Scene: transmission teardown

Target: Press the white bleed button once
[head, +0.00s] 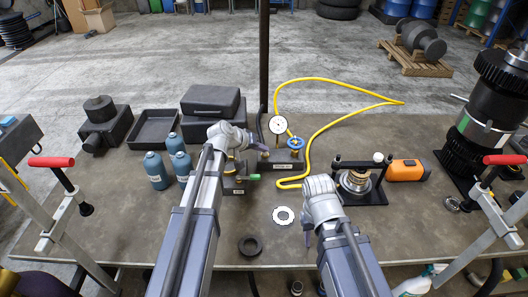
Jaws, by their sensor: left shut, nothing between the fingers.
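A dark regulator block (283,158) stands near the middle of the table with a round white gauge (278,125), a blue knob (296,143) and a yellow hose. A smaller labelled block (236,187) with a green-tipped part (253,178) sits in front of it, partly behind my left arm. I cannot make out the white bleed button for certain. My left gripper (262,146) is shut and empty, its tips close to the left side of the regulator block; contact cannot be told. My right gripper (308,238) hangs low over the table, mostly hidden by its wrist.
The yellow hose (312,145) loops behind and right of the block. A black fixture (360,185) and orange device (408,170) are to the right. Blue bottles (156,170), a tray (155,128) and black case (211,102) are left. A white ring (283,215) lies in front.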

